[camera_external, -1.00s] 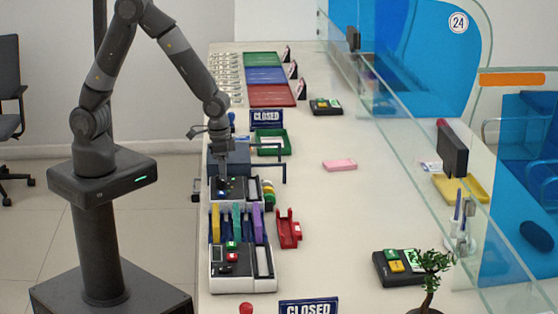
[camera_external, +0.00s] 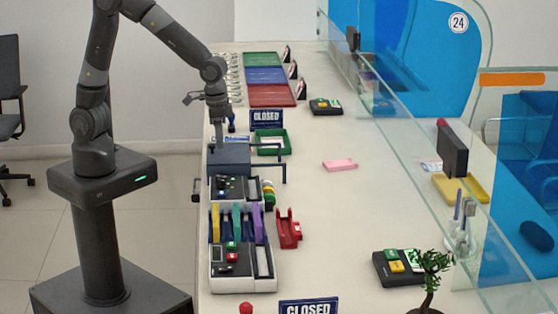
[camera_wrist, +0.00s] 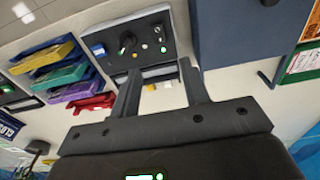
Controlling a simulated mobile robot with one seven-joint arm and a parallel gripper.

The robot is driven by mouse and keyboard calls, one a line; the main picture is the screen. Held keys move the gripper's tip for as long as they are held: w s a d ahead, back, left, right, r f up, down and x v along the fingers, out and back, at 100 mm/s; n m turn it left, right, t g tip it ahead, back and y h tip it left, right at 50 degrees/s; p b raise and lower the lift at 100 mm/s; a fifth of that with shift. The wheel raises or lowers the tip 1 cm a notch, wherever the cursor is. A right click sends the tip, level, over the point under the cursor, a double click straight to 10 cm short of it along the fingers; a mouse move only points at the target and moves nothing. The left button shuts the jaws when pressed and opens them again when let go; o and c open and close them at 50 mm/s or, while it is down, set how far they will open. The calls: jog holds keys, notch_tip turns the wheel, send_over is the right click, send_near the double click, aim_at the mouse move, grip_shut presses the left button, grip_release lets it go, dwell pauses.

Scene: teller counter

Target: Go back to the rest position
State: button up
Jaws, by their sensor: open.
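My gripper (camera_external: 217,143) hangs from my raised arm above the left side of the counter (camera_external: 325,220), pointing down. It is over the blue-grey box (camera_external: 230,160), with nothing between its fingers. In the wrist view my gripper's two fingers (camera_wrist: 160,85) stand apart and empty. The dark panel (camera_wrist: 130,45) with several knobs lies beyond the fingertips, and the side of the blue-grey box (camera_wrist: 240,35) is to the right.
Coloured trays (camera_external: 265,75) lie farther back. A red holder (camera_external: 288,230) and a device with coloured slots (camera_external: 240,255) stand nearer. A glass partition (camera_external: 400,120) runs along the right. The middle of the counter is clear around a pink slip (camera_external: 340,165).

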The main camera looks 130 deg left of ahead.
dwell(0.4)
jog(key=s+d+r+m+t, duration=0.2)
jog(key=s+d+r+m, duration=0.25)
jog(key=d+r, duration=0.6)
jog(key=s+d+r+m+t, duration=0.3)
jog(key=s+d+r+m, duration=0.1)
jog(key=s+d, duration=0.6)
jog(key=shift+s+d+r+h, duration=0.15)
jog(key=shift+s+d+h, duration=0.2)
jog(key=shift+s, duration=0.2)
jog(key=shift+m, duration=0.25)
jog(key=shift+c, duration=0.5)
